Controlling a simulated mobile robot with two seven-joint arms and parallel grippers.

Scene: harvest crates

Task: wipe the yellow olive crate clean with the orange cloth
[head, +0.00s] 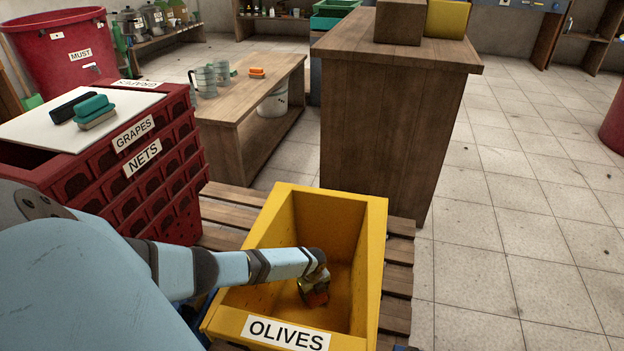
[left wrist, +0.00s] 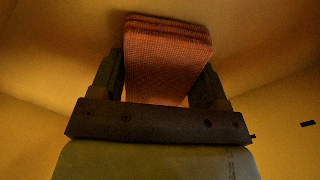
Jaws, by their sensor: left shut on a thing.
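The yellow olive crate (head: 375,250) stands on a wooden pallet, its "OLIVES" label facing me. It is open at the top and looks empty apart from my gripper and the cloth. My left gripper (head: 314,284) reaches down inside it. In the left wrist view its two fingers (left wrist: 165,80) are shut on the folded orange cloth (left wrist: 168,58). The cloth's far end is close to the yellow inner surface; I cannot tell whether it touches. A small dark mark (left wrist: 308,124) shows on the yellow surface at right. My right gripper is not in view.
Red stacked crates (head: 165,165) stand left, with a white board (head: 50,128) and a green-topped brush (head: 95,110) on top. A wooden bench (head: 235,110) and tall wooden counter (head: 395,130) stand behind the pallet (head: 400,255). The tiled floor at right is clear.

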